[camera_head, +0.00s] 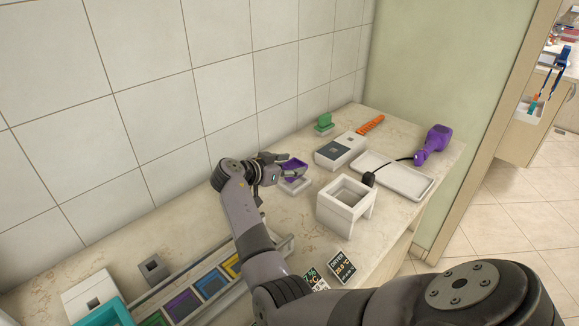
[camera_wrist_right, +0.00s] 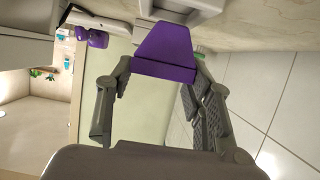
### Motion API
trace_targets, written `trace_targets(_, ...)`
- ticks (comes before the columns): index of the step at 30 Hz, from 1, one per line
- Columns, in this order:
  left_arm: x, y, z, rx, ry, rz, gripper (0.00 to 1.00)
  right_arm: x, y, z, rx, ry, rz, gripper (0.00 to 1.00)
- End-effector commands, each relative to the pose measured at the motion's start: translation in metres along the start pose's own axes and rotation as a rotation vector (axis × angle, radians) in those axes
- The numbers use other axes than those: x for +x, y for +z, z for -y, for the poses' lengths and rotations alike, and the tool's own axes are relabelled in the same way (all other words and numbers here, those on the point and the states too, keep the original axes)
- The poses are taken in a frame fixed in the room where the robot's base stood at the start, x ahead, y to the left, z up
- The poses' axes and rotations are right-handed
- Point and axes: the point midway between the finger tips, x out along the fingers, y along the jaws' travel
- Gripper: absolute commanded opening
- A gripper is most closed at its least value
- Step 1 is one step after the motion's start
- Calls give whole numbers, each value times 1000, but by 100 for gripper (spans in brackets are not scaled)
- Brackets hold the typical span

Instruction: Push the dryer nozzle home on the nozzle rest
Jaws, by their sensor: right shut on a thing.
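The purple dryer nozzle (camera_head: 295,166) is held in my right gripper (camera_head: 279,168), near the wall side of the counter. In the right wrist view the fingers (camera_wrist_right: 160,82) close on both sides of the nozzle (camera_wrist_right: 165,52). The nozzle rest, a small white block (camera_head: 295,187), stands directly below the nozzle. The nozzle hides part of its top, so I cannot tell whether the two touch or how deep the nozzle sits. A white block also shows behind the nozzle in the right wrist view (camera_wrist_right: 185,8). My left gripper is not in view.
A white open-topped stand (camera_head: 346,198) is to the right, with a white tray (camera_head: 400,178) and purple dryer (camera_head: 434,144) beyond. A grey-white box (camera_head: 341,151), green block (camera_head: 324,121) and orange comb (camera_head: 370,125) lie farther back. Coloured compartments (camera_head: 185,300) are at front left.

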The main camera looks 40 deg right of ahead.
Motion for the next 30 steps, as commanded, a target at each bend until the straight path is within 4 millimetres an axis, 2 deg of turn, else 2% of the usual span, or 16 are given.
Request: trace_targets(30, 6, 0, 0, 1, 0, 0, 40, 0, -1, 0, 0, 0, -1, 20)
